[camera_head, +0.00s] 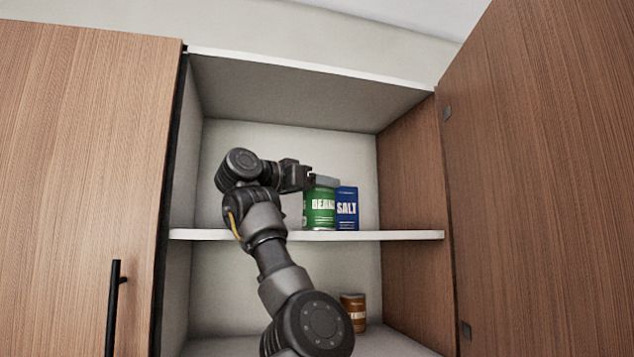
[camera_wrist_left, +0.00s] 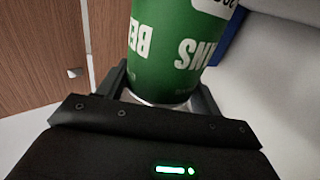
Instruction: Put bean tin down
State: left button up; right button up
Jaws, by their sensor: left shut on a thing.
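The green bean tin (camera_head: 320,208) is upright at the middle shelf (camera_head: 380,236) of the open cabinet. I cannot tell whether its base touches the shelf. My left gripper (camera_head: 318,181) is shut on the tin near its top, reaching in from the left. In the left wrist view the tin (camera_wrist_left: 172,45) fills the space between the fingers of my left gripper (camera_wrist_left: 165,90), with its lettering upside down. My right gripper is not in view.
A blue salt box (camera_head: 347,208) stands right beside the tin. A brown jar (camera_head: 354,310) stands on the lower shelf. The open cabinet door (camera_head: 545,180) is on the right, and a closed door (camera_head: 80,170) on the left. The shelf is clear right of the salt.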

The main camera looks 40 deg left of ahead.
pick_arm(q)
jog(key=shift+s, duration=0.1)
jog(key=shift+s+d, duration=0.15)
jog(key=shift+s, duration=0.1)
jog(key=shift+f, duration=0.1)
jog(key=o, duration=1.2)
jog(key=shift+w, duration=0.1)
jog(key=shift+c, duration=0.2)
jog(key=shift+o, duration=0.7)
